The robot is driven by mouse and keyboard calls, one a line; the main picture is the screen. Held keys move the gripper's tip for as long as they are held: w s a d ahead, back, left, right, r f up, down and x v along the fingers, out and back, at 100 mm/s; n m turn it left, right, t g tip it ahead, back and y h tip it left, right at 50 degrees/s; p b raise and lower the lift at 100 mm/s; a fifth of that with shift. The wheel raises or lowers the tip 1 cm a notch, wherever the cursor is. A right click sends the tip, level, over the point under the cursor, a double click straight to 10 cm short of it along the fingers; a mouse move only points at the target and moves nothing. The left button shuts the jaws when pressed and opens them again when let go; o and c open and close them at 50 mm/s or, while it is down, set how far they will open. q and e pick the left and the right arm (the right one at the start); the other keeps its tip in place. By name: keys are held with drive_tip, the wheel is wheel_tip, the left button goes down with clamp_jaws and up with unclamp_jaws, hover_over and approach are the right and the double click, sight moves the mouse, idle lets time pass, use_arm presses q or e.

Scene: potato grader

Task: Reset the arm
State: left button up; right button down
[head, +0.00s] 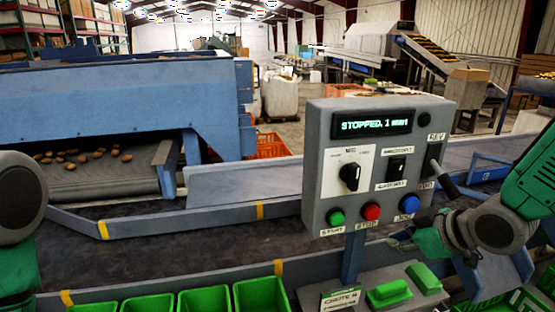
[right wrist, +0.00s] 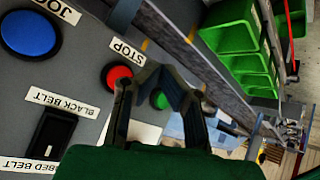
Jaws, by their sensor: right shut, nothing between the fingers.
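My right gripper (head: 403,242) is just below and in front of the box's lower right. In the right wrist view, its fingers (right wrist: 160,74) are shut and empty, overlapping the panel near the stop button (right wrist: 118,77). Only my left arm's links show at the left edge.
A dark conveyor belt (head: 190,245) with blue rails runs across below the box. Several green crates (head: 205,302) line the front. Potatoes lie on a belt (head: 92,185) under the blue machine (head: 120,95). Green pads (head: 389,292) sit on a grey stand below the box.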

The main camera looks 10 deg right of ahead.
drive_tip(key=s+a+f+m+g+h+b, duration=0.15)
drive_tip(key=s+f+b, duration=0.3)
drive_tip(key=f, duration=0.85)
drive_tip(key=s+a+f+m+g+b, duration=0.1)
drive_tip(key=s+f+m+g+b, duration=0.4)
drive_tip(key=f, duration=0.8)
drive_tip(key=s+a+f+m+g+h+b, duration=0.1)
drive_tip(key=s+f+b, duration=0.5)
drive_tip(key=s+f, duration=1.1)
drive_tip(key=shift+s+g+h, duration=0.35)
drive_tip(key=shift+s+h, duration=0.2)
drive_tip(key=shift+s, duration=0.1)
drive_tip(key=shift+w, duration=0.2)
